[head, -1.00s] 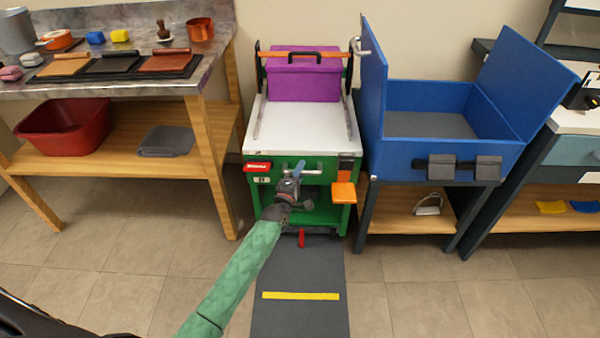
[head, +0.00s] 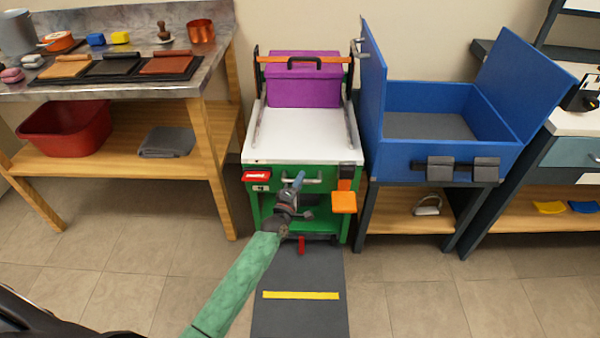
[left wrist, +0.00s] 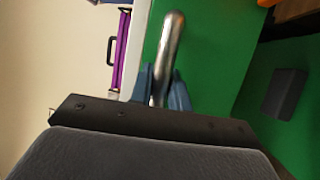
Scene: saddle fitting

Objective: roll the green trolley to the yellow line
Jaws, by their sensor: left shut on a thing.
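The green trolley (head: 320,225) stands at the back middle, with a white top (head: 305,137) and a purple box (head: 303,92) on it. My left gripper (head: 297,182) is at the trolley's front and shut on its metal handle (head: 314,181). In the left wrist view, the blue fingers (left wrist: 160,88) close around the handle bar (left wrist: 171,42) against the green front. The yellow line (head: 300,295) lies across a dark floor strip (head: 300,320), in front of the trolley and nearer to me. My right gripper is out of view.
A wooden workbench (head: 215,165) stands to the left, and a blue open box (head: 400,160) on a dark stand is close on the right. An orange pad (head: 343,203) sticks out from the trolley's front right. The strip between trolley and line looks clear.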

